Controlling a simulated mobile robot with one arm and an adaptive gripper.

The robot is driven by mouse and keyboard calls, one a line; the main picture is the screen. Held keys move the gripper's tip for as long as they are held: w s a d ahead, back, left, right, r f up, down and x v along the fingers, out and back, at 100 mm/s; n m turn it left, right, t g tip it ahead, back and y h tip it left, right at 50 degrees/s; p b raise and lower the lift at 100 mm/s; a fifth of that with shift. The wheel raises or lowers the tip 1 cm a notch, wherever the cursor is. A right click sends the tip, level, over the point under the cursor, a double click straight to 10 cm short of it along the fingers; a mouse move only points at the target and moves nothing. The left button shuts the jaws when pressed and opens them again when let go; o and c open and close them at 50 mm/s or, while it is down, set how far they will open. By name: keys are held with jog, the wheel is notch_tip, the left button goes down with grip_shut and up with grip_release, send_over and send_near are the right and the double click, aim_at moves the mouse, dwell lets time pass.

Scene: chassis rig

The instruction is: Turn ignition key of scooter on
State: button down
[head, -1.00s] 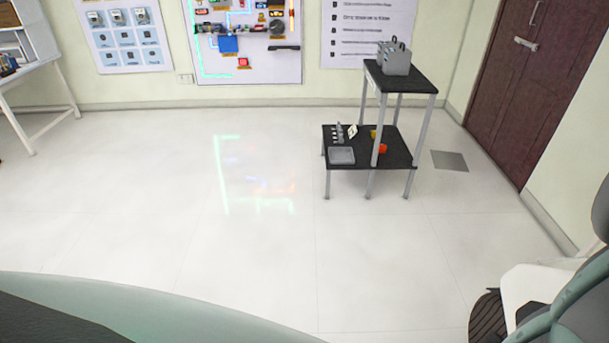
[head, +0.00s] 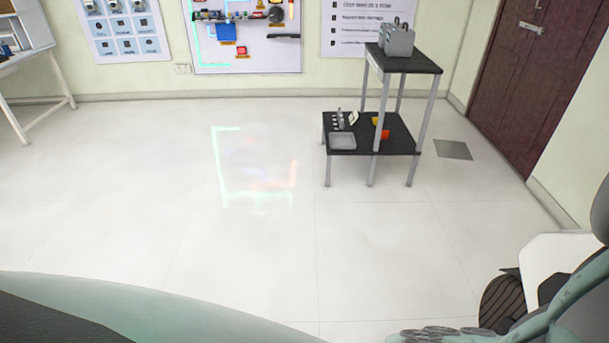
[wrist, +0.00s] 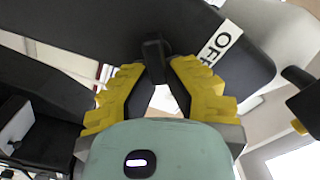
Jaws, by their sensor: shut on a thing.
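My gripper (wrist: 155,72) shows in the wrist view with its two yellow fingers closed on a small black key (wrist: 152,47). The key stands against a dark scooter panel (wrist: 90,25). A white label reading OFF (wrist: 220,43) is on the panel, just right of the key. The key's slot and exact angle are hidden by the fingers and the key head. In the head view, a wheel (head: 499,302) and a white body part (head: 560,257), apparently the scooter's, show at the lower right. The key is not visible there.
A black two-level cart (head: 403,62) with a grey box (head: 397,40) on top stands toward the right wall. A white floor (head: 250,240) lies open ahead. A dark part (wrist: 306,100) is at the wrist view's right edge.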

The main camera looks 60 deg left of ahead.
jog(key=shift+w+a+f+m+b, duration=0.2)
jog(key=shift+a+f+m+b, duration=0.15)
jog(key=shift+f+m, duration=0.2)
jog(key=shift+f, duration=0.1)
jog(key=c, duration=1.2)
grip_release()
jog(key=shift+d, duration=0.1)
jog(key=shift+o, duration=0.8)
jog(key=shift+r, duration=0.25)
jog(key=shift+o, duration=0.3)
jog(key=shift+d+r, duration=0.1)
jog(key=shift+d, duration=0.05)
jog(key=shift+s, duration=0.1)
jog(key=shift+m, duration=0.25)
jog(key=v, duration=0.7)
jog(key=shift+a, duration=0.2)
jog(key=shift+s, duration=0.15)
